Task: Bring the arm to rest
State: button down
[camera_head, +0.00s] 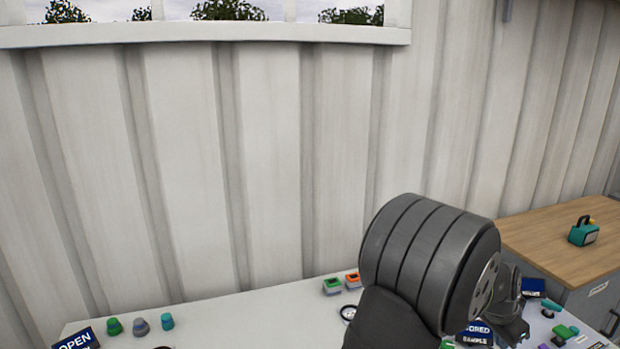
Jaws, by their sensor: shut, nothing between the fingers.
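My arm (425,265) rises large and dark grey at the lower right, in front of the white table. My gripper (513,330) shows only in part beyond the big arm joint, low over the right part of the table. It is shut and holds nothing. The arm hides part of the tabletop behind it.
The white table (240,318) carries green, grey and teal knobs (140,327) at left, green and orange boxes (342,283) at mid-back, and several small coloured pieces (564,332) at right. An "OPEN" sign (76,340) stands front left. A wooden-topped cabinet (555,240) holds a teal object (584,232). A corrugated wall stands behind.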

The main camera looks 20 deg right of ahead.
jog(key=v, duration=0.5)
jog(key=x, duration=1.2)
jog(key=shift+d+f, duration=0.2)
jog(key=shift+f, duration=0.15)
dwell(2.4)
